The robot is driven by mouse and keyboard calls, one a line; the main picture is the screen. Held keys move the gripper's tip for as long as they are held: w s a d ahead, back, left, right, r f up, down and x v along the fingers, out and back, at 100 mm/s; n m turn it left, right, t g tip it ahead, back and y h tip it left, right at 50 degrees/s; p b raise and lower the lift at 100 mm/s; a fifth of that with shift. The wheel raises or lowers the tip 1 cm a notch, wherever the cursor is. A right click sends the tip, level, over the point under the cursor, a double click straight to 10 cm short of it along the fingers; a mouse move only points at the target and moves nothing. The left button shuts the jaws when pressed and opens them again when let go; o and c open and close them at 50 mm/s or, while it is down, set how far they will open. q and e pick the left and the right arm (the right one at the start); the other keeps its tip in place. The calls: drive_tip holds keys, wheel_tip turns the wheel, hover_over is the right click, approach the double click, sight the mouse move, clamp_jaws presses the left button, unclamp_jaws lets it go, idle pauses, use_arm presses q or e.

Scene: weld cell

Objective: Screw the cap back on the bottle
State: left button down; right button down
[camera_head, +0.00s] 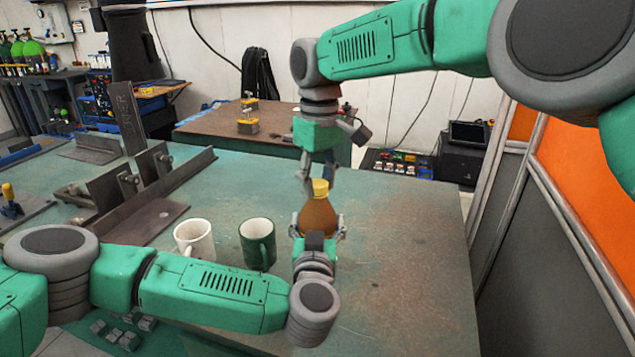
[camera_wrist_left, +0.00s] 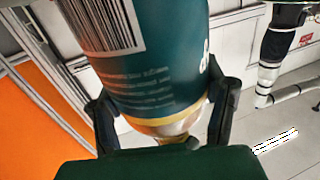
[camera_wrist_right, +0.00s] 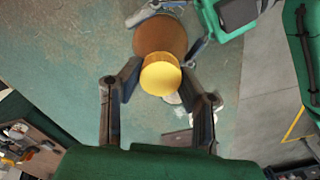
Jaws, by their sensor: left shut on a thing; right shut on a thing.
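The brown bottle (camera_head: 318,212) is upright above the table in the head view. My left gripper (camera_head: 317,228) is shut on its body from the near side. The left wrist view shows the bottle's teal label with a barcode (camera_wrist_left: 135,60) between the fingers. The yellow cap (camera_head: 320,187) is at the top of the bottle. My right gripper (camera_head: 317,178) points down from above and is shut on the cap. In the right wrist view the cap (camera_wrist_right: 160,76) is between the fingertips, in front of the brown bottle (camera_wrist_right: 160,36). Whether the threads are engaged is hidden.
A white mug (camera_head: 194,241) and a green mug (camera_head: 257,244) stand on the green table (camera_head: 410,240), left of the bottle. Steel angle pieces (camera_head: 130,190) lie further left. The table right of the bottle is clear. An orange and grey partition (camera_head: 590,185) stands at the right.

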drive_tip(key=c, duration=1.1)
unclamp_jaws()
drive_tip(key=shift+w, duration=0.1)
drive_tip(key=shift+r, duration=2.3)
drive_tip(key=shift+c, duration=0.5)
drive_tip(key=shift+a+r+n, duration=0.2)
drive_tip(key=shift+r+n, duration=0.25)
drive_tip(key=shift+n, duration=0.45)
drive_tip(key=shift+r+n, duration=0.4)
drive_tip(key=shift+n, duration=0.3)
drive_tip(key=shift+w+d+r+n, duration=0.1)
drive_tip(key=shift+d+r+n, duration=0.15)
drive_tip(key=shift+r+n, duration=0.85)
